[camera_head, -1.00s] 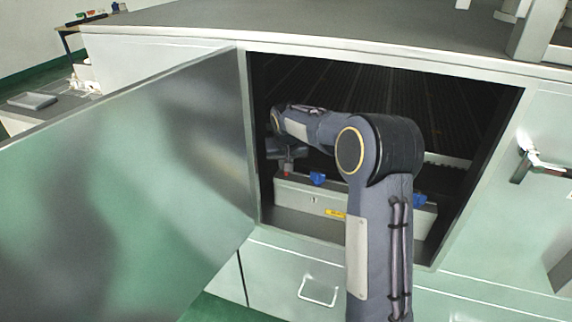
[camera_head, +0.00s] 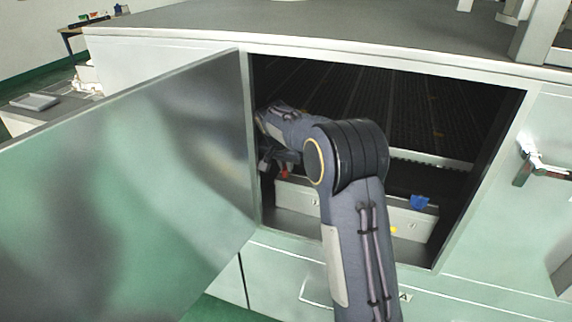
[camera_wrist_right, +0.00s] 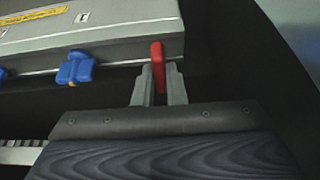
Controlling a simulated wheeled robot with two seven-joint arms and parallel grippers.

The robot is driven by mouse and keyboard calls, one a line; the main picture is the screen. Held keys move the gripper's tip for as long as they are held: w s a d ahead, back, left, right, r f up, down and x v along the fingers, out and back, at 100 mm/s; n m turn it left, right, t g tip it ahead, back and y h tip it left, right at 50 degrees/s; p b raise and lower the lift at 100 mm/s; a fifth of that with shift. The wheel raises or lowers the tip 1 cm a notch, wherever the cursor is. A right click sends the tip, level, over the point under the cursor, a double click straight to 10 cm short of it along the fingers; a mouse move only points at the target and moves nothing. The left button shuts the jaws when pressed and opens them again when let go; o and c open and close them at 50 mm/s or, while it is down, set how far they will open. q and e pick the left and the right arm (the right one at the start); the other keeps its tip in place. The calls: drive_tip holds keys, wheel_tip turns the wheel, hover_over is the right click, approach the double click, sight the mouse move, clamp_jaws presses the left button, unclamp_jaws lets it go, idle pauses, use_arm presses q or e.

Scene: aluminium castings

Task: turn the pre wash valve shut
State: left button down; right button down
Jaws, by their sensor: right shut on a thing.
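A grey manifold box (camera_head: 300,196) sits inside the open cabinet. A red valve handle (camera_head: 284,173) is at its left end. It also shows in the right wrist view (camera_wrist_right: 157,58), standing up between the two fingers. My right gripper (camera_wrist_right: 158,84) is shut on this red handle. In the head view my right gripper (camera_head: 276,168) is small and partly hidden by its own arm. A blue handle (camera_head: 420,202) is at the box's right end. Another blue handle (camera_wrist_right: 75,68) is near the red one in the wrist view. Labels are too small to read. My left gripper is not in view.
The cabinet door (camera_head: 130,180) stands open to the left, close to my right gripper. The opening's left frame post (camera_head: 249,140) is beside the gripper. The dark ribbed interior (camera_head: 400,105) behind the box is clear.

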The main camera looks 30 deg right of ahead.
drive_tip(key=c, duration=1.5)
unclamp_jaws()
